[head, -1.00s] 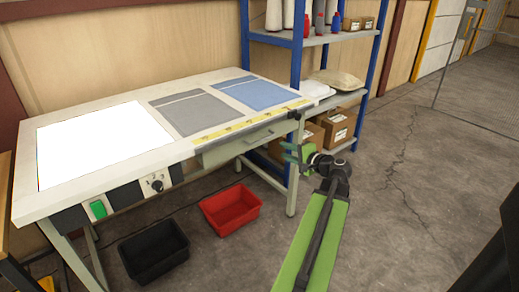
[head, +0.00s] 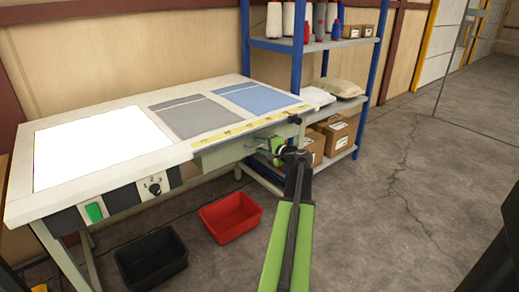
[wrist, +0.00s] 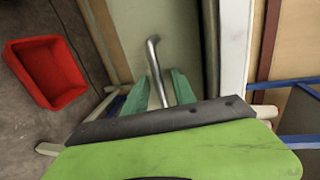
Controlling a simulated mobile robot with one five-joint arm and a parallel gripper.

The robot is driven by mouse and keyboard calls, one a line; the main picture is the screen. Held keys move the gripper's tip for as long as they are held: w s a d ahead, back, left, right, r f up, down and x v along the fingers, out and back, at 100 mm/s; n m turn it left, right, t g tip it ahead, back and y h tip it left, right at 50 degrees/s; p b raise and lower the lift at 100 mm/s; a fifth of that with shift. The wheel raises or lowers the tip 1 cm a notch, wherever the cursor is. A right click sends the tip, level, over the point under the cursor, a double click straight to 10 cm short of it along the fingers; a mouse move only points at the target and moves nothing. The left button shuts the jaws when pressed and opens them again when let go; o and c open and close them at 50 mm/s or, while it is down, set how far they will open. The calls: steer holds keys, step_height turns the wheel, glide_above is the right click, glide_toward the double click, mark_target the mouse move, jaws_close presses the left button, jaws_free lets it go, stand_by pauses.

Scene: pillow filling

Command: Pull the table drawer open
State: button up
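The table drawer (head: 222,156) sits under the right part of the work table's front edge and looks closed. My gripper (head: 272,149) is at the drawer's right part in the head view, covering its handle there. In the wrist view, the grey metal handle (wrist: 154,58) runs along the pale drawer front (wrist: 187,30) and passes between the green fingers of my gripper (wrist: 160,82). The fingers stand apart, one on each side of the handle, with gaps visible. I cannot tell whether either finger touches it.
The work table (head: 30,203) carries a lit white panel, a grey cloth (head: 190,115) and a blue cloth (head: 259,97). A red bin (head: 231,214) and a black bin (head: 152,257) stand below. A blue-framed shelf (head: 300,60) is behind. The floor at right is clear.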

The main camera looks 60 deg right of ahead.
steer(key=shift+w+d, duration=0.1)
steer(key=shift+w, duration=0.1)
steer(key=shift+c, duration=0.3)
jaws_close()
stand_by(1.0)
